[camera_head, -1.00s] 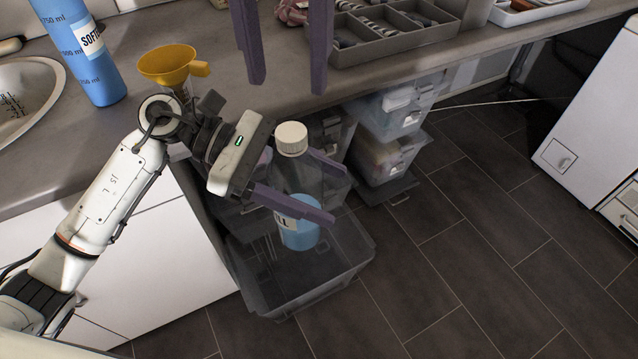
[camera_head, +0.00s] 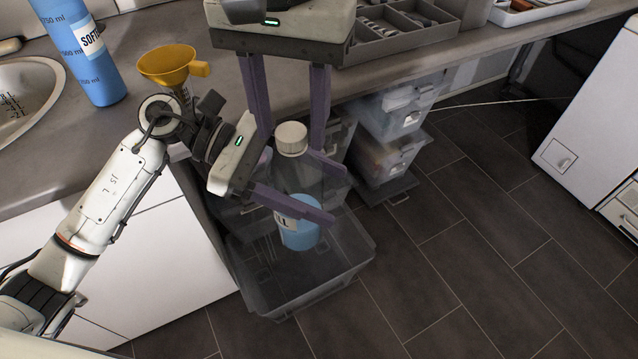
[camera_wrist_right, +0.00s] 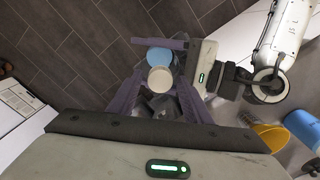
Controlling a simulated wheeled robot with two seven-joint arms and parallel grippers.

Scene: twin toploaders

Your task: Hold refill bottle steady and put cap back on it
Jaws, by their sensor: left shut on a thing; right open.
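The refill bottle (camera_head: 298,180) is clear with blue liquid low inside and a partly hidden label. It stands roughly upright over the grey bin. My left gripper (camera_head: 338,195) is shut on its body from the left side. The white cap (camera_head: 291,138) sits on the bottle's top; whether it is threaded tight I cannot tell. My right gripper (camera_head: 291,143) points down from above, open, with one finger on each side of the cap and a gap visible. The right wrist view shows the cap (camera_wrist_right: 159,79) between its fingers, with the blue liquid (camera_wrist_right: 159,57) beyond.
A translucent grey bin (camera_head: 300,296) is below the bottle, with stacked drawers (camera_head: 385,150) behind. A yellow funnel (camera_head: 166,64) and a blue softener bottle (camera_head: 85,55) stand on the counter. A divided tray (camera_head: 405,45) lies at its back. The tiled floor at right is clear.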

